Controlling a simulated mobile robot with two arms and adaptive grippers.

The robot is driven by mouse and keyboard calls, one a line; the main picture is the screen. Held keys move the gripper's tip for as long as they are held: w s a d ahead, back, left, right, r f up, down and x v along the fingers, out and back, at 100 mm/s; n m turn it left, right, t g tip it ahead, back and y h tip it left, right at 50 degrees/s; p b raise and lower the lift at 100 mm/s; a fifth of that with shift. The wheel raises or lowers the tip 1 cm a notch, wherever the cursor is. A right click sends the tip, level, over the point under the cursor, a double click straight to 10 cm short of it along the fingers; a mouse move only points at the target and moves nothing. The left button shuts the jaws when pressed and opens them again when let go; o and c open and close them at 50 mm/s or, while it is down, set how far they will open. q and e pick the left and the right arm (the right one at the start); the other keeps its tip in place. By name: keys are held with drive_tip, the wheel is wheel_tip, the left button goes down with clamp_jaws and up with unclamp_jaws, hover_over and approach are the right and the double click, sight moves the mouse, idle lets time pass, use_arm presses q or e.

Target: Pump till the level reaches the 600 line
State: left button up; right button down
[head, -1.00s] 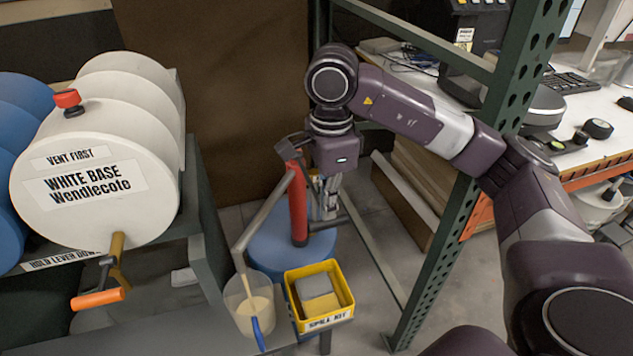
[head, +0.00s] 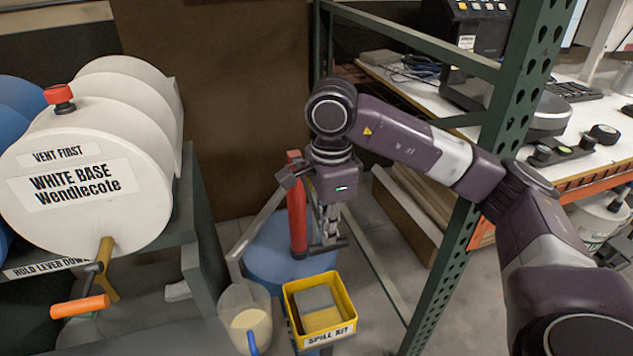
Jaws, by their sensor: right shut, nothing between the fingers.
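A red upright pump (head: 297,218) stands on a blue drum (head: 270,262) in the head view. Its grey spout (head: 252,232) slants down left to a clear jug (head: 232,300) with a blue handle. Cream liquid (head: 252,322) fills the lower part of the jug; its scale lines are too small to read. My right gripper (head: 331,232) points down just right of the red pump, shut and empty. A dark bar (head: 335,243) shows at its fingertips; I cannot tell whether they touch. My left gripper is not in view.
A yellow spill kit bin (head: 340,338) stands right of the jug. A white drum (head: 130,215) with an orange-handled tap (head: 80,307) lies on a rack at left. A green perforated post (head: 450,260) rises at right, before a white worktable (head: 580,120).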

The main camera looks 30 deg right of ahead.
drive_tip(key=shift+r+p, duration=0.3)
drive_tip(key=shift+r, duration=0.2)
use_arm(q)
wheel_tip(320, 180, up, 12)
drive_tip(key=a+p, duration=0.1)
drive_tip(key=p, duration=0.9)
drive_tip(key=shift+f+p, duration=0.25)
drive_tip(key=shift+p, duration=0.1)
use_arm(e)
wheel_tip(320, 180, up, 14)
drive_tip(key=shift+f, duration=0.2)
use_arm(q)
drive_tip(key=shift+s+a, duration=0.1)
